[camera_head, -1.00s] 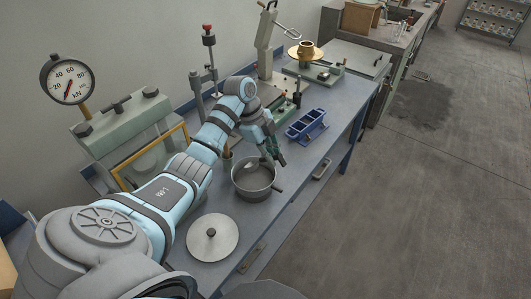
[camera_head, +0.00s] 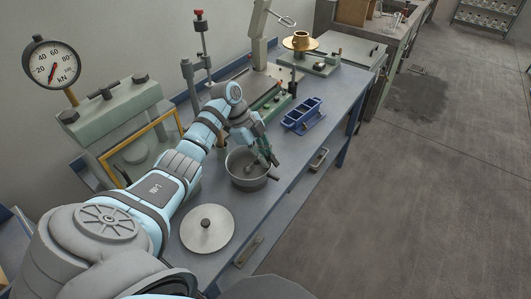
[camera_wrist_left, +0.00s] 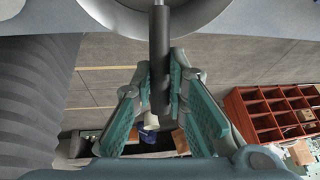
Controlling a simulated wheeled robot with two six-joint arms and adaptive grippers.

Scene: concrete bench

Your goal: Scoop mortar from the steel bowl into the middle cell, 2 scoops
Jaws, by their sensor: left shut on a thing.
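The steel bowl (camera_head: 234,171) stands on the bench. Its rim also shows at the top of the left wrist view (camera_wrist_left: 100,14). My left gripper (camera_head: 264,147) is over the bowl's far right side, shut on the dark handle of a scoop (camera_wrist_left: 160,75). The scoop's lower end reaches down into the bowl; how deep, and whether it holds mortar, I cannot tell. The blue mould (camera_head: 303,121) with its row of cells stands farther back on the bench, right of the gripper. The fill of its middle cell is too small to make out. My right gripper is not in view.
A round lid (camera_head: 207,231) with a knob lies in front of the bowl. A press with a dial gauge (camera_head: 52,62) stands at the left. A brass-topped flow table (camera_head: 300,43) is at the back. The bench's right edge (camera_head: 322,159) is close to the bowl.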

